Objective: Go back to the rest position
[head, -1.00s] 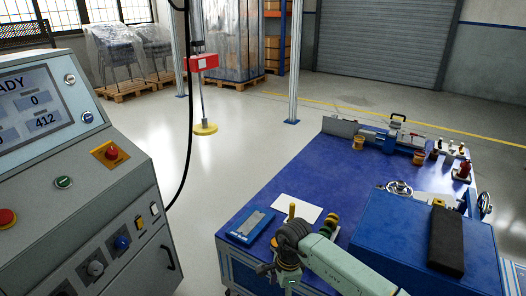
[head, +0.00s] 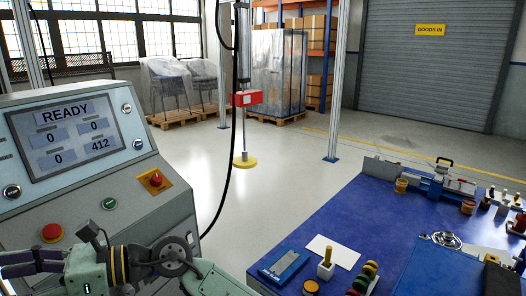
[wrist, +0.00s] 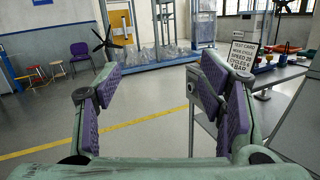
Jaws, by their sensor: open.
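My gripper (wrist: 158,75) is open and empty in the wrist view, with its two purple-padded fingers spread wide and open floor between and beyond them. In the head view my gripper (head: 30,262) is at the lower left, partly cut off by the picture edge. It is in front of the lower part of the grey control console (head: 75,195), and I cannot tell whether it touches. The console screen (head: 77,137) reads READY, with 412 in one box.
A blue-topped bench (head: 330,220) stands at the right with small tools and parts on it. A printed test card (wrist: 241,58) shows near the right finger. The grey floor (head: 290,150) between is clear.

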